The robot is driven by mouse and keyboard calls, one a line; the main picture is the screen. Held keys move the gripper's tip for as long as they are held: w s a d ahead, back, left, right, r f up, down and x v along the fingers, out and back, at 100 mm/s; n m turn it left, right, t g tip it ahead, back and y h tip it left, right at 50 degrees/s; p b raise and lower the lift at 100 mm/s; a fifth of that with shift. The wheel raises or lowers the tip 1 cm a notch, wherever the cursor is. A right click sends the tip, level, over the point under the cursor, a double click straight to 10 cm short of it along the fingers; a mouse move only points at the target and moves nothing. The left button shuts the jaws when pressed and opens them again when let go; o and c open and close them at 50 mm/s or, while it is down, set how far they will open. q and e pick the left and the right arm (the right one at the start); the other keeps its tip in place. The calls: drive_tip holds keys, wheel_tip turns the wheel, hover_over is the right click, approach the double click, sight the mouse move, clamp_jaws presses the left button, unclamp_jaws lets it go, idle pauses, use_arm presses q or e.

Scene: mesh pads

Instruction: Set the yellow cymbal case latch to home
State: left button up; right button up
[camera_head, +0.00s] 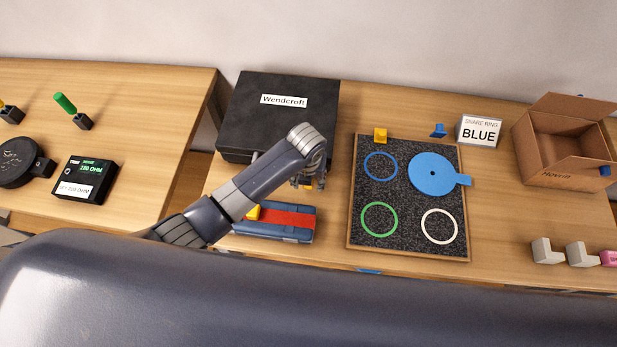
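A black case (285,110) labelled "Wendcroft" stands at the back left of the table. My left arm reaches in from the left across its front edge. My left gripper (308,182) points down just in front of the case's front right part and is mostly hidden by my own wrist. A small yellow piece (309,188) shows at the fingertips; I cannot tell whether it is gripped or only touched. Another yellow piece (253,212) shows on a blue and red item (290,220) below the arm. I cannot tell which is the latch. My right gripper is not in view.
A dark mesh pad (400,205) bears blue, green and white rings and a blue disc (433,174). Yellow (380,135) and blue (438,130) pieces stand at its back edge. A "SNARE RING BLUE" sign (479,132) and an open cardboard box (560,175) stand at right.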

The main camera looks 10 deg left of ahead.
sight(307, 187)
use_arm(q)
drive_tip(key=shift+r, duration=0.15)
wheel_tip(307, 187, up, 12)
drive_tip(key=s, duration=0.2)
drive_tip(key=shift+f, duration=0.2)
